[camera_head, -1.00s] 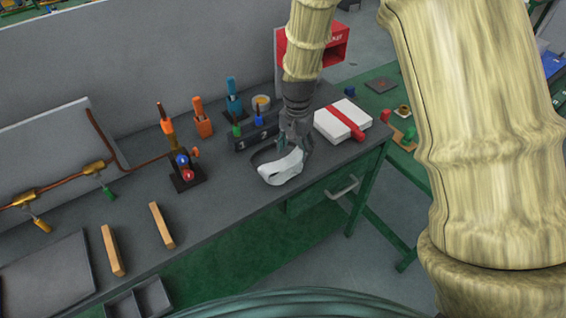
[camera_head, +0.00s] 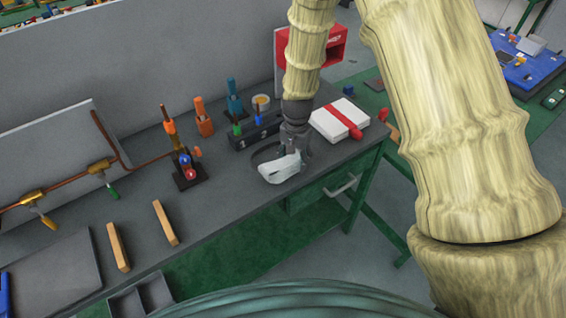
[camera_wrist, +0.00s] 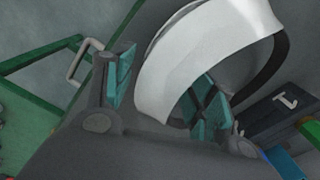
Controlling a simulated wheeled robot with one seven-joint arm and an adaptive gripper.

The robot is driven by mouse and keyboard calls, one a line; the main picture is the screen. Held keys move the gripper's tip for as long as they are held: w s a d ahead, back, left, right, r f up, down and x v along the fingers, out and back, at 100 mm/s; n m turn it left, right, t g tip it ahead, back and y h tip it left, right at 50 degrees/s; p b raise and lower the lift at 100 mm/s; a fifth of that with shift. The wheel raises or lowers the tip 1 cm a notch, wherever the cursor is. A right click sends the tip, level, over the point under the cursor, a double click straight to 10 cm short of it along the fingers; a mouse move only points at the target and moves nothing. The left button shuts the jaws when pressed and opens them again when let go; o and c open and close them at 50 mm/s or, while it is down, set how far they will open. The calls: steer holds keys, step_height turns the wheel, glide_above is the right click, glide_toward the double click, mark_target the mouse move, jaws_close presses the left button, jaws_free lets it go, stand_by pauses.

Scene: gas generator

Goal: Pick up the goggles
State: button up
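The goggles (camera_head: 280,168), white with a dark strap, lie on the grey workbench (camera_head: 225,200) near its front edge, right of centre in the head view. In the head view my gripper (camera_head: 295,148) is low at the back of the goggles, fingertips mostly hidden.
A dark numbered holder (camera_head: 255,134) stands close behind the goggles. A white box with a red band (camera_head: 338,119) lies to the right. A stand with red and blue balls (camera_head: 187,170) is to the left. The bench is clear between the stand and the goggles.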

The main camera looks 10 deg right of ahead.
steer(key=c, duration=0.7)
steer(key=shift+r, duration=0.15)
